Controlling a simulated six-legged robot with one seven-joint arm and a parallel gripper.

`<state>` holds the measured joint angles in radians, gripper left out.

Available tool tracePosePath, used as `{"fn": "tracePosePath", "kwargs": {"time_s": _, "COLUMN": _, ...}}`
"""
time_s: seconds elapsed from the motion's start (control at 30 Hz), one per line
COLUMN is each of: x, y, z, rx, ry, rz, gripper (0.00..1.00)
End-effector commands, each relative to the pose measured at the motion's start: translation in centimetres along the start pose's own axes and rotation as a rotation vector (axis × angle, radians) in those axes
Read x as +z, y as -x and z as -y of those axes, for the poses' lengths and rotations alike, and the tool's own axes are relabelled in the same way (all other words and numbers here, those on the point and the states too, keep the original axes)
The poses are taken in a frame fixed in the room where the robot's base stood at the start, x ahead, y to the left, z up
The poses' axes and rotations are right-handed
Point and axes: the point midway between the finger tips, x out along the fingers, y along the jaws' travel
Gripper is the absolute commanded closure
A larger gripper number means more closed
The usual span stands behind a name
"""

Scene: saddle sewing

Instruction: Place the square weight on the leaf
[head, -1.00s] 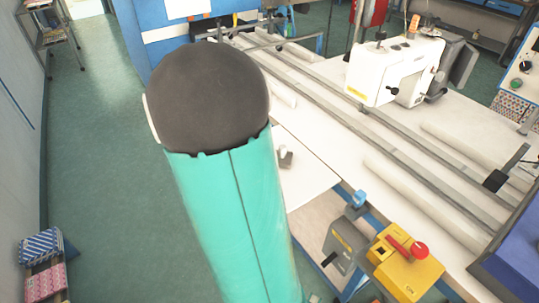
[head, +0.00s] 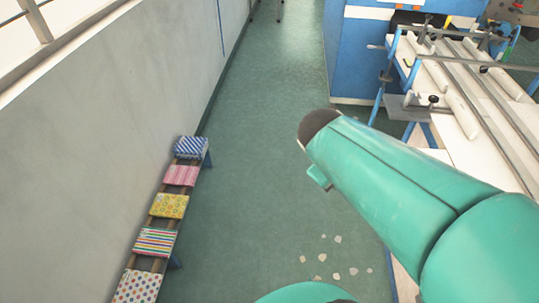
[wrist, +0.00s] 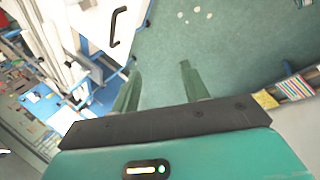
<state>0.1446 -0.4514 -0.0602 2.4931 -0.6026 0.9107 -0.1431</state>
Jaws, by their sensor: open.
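My gripper (wrist: 157,78) shows in the wrist view, its two green fingers apart with only the green floor between them. It is empty. In the head view my teal arm crosses the right side and the fingers are hidden. I cannot make out the square weight in either present view. Several small pale flat pieces (head: 337,239) lie on the floor in the head view, and some also show in the wrist view (wrist: 196,9). I cannot tell whether any of them is the leaf.
A low rack with folded patterned cloths, such as a yellow one (head: 170,206), runs along the grey wall (head: 90,130) at left. A white worktable (head: 470,150) with metal rails stands at right, near a blue cabinet (head: 350,55). The green floor between is mostly clear.

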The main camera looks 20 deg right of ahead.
Motion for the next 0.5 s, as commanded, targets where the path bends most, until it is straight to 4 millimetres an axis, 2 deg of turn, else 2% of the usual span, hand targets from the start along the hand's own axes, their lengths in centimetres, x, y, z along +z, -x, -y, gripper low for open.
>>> {"fn": "tracePosePath", "kwargs": {"time_s": 0.03, "x": -0.9, "y": 2.1, "z": 1.6, "rx": -0.054, "ry": -0.074, "rz": -0.081, "gripper": 0.55}}
{"fn": "tracePosePath", "kwargs": {"time_s": 0.1, "x": -2.1, "y": 4.9, "z": 4.1, "rx": -0.151, "ry": -0.176, "rz": -0.178, "gripper": 0.55}}
{"fn": "tracePosePath", "kwargs": {"time_s": 0.23, "x": -3.3, "y": 9.3, "z": 7.7, "rx": -0.316, "ry": -0.311, "rz": -0.311, "gripper": 0.55}}
{"fn": "tracePosePath", "kwargs": {"time_s": 0.33, "x": -3.8, "y": 11.3, "z": 9.3, "rx": -0.398, "ry": -0.364, "rz": -0.362, "gripper": 0.55}}
{"fn": "tracePosePath", "kwargs": {"time_s": 0.5, "x": -3.9, "y": 12.1, "z": 9.9, "rx": -0.434, "ry": -0.386, "rz": -0.379, "gripper": 0.55}}
